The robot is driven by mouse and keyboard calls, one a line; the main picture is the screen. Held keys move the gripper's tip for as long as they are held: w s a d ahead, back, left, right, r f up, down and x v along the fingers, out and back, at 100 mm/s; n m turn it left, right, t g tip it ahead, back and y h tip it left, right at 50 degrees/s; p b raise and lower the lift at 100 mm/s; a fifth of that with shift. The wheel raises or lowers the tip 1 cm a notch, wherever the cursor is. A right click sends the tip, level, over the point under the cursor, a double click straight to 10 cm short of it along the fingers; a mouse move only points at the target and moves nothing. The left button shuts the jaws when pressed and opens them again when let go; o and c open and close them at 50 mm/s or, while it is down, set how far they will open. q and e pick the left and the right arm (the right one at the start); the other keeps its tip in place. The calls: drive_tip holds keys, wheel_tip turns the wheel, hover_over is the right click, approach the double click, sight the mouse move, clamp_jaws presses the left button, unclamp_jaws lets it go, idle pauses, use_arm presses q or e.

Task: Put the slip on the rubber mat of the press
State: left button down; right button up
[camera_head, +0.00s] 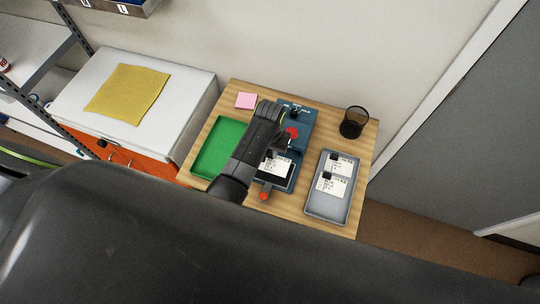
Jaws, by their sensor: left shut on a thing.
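The blue press (301,121) stands in the middle of the wooden table, with a red round part on top and an orange-red knob at its front. Its dark rubber mat (288,181) shows at the near end. A white printed slip (275,169) with a dark block on it is over the mat; I cannot tell if it touches. My left gripper (272,153) is shut on this slip at its dark block; my own arm link hides most of the fingers. My right gripper is not in view.
A grey tray (315,205) with two more slips lies right of the press. A green tray (213,147) lies left, partly behind my arm. Pink notes (246,100) and a black mesh cup (354,122) sit at the back. A white cabinet with a yellow cloth (128,90) stands left.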

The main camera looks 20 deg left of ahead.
sight(270, 152)
use_arm(q)
drive_tip(key=shift+f, duration=0.3)
drive_tip(key=shift+f+b, duration=0.95)
drive_tip(key=shift+f, duration=0.8)
drive_tip(key=shift+f, duration=0.15)
drive_tip(key=c, duration=1.3)
unclamp_jaws()
drive_tip(key=shift+r, duration=0.5)
wheel_tip(270, 152, up, 3)
drive_tip(key=shift+f+p, duration=0.15)
drive_tip(key=shift+p, duration=1)
wheel_tip(270, 152, up, 9)
drive_tip(key=shift+f, duration=0.15)
